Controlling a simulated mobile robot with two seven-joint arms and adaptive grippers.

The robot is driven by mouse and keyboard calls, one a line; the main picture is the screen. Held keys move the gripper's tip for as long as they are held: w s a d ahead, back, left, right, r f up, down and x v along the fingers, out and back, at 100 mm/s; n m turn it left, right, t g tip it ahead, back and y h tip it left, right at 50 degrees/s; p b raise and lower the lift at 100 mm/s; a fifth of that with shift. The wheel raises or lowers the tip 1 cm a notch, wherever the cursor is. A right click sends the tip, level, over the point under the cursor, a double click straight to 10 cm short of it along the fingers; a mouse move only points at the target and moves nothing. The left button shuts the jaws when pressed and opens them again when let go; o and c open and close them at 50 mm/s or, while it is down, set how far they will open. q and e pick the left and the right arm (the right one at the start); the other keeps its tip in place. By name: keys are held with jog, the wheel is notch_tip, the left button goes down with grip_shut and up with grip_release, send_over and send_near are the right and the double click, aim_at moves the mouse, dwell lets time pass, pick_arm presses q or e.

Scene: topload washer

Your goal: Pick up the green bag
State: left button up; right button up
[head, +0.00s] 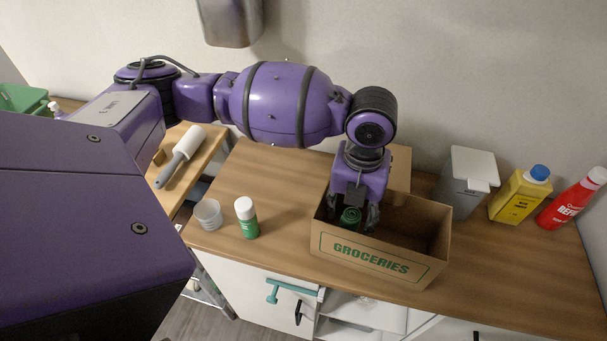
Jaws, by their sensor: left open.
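My left gripper (355,210) points down into the left part of an open cardboard box (372,262) marked GROCERIES. Its jaws are open. A small round green item (350,216) shows between or just behind the fingers, inside the box. I cannot tell whether the fingers touch it. A green, open-topped object (22,99) is partly visible at the far left edge, cut off by the frame and my arm. I cannot clearly make out a green bag. My right gripper is not in view.
A white-capped green bottle (247,218) and a clear cup (208,214) stand left of the box. A lint roller (180,157) lies further left. A grey-white container (467,180), yellow bottle (520,196) and red bottle (572,200) stand at right. Bare counter lies in front of them.

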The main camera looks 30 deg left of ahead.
pick_arm(q)
jog(key=f, duration=0.3)
jog(key=shift+s+a+f, duration=0.1)
jog(key=shift+s+f, duration=0.05)
jog(key=shift+s, duration=0.1)
jog(key=shift+w, duration=0.1)
jog(key=shift+c, duration=0.2)
jog(key=c, duration=1)
jog(key=shift+r, duration=0.2)
